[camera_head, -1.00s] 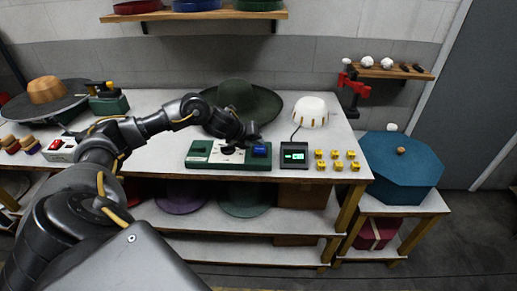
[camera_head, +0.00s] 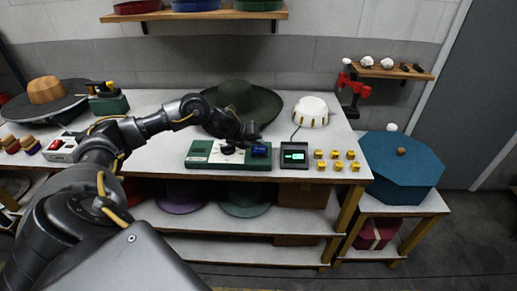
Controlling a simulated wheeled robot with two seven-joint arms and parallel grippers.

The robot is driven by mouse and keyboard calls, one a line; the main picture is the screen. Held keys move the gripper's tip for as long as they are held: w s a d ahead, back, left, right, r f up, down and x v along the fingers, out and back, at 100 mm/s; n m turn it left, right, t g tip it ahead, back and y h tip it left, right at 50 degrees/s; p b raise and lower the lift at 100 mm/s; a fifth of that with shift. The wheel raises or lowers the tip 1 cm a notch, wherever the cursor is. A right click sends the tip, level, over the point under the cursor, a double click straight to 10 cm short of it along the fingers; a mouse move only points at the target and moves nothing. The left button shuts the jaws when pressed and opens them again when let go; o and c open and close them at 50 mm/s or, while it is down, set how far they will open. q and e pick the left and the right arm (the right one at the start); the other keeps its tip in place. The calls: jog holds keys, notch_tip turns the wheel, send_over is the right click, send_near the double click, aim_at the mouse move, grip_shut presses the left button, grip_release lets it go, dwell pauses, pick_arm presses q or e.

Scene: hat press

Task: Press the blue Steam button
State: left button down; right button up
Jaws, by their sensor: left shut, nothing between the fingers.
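The blue Steam button (camera_head: 261,151) sits at the right end of a green control box (camera_head: 200,160) near the table's front edge. The box also has a white panel with a dark knob (camera_head: 228,149). My left gripper (camera_head: 252,138) is shut and empty, just above and behind the blue button. The picture is too small to tell whether the fingertips touch the button. My right gripper is not in view.
A dark green hat (camera_head: 241,96) lies behind my left gripper. A small box with a lit green screen (camera_head: 294,155), several yellow blocks (camera_head: 338,160) and a white dome (camera_head: 311,112) stand to the right. A red button box (camera_head: 60,149) is at the left.

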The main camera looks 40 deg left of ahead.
aim_at(257, 150)
pick_arm(q)
jog(key=shift+f, duration=0.1)
jog(key=shift+f+b, duration=0.3)
jog(key=shift+f, duration=0.05)
jog(key=shift+f+b, duration=0.45)
jog(key=shift+f, duration=0.1)
dwell(0.6)
jog(key=shift+r, duration=0.15)
jog(key=shift+r+p, duration=0.8)
jog(key=shift+p, duration=0.05)
notch_tip(257, 150, up, 5)
jog(key=p, duration=0.4)
jog(key=shift+r, duration=0.1)
dwell(0.8)
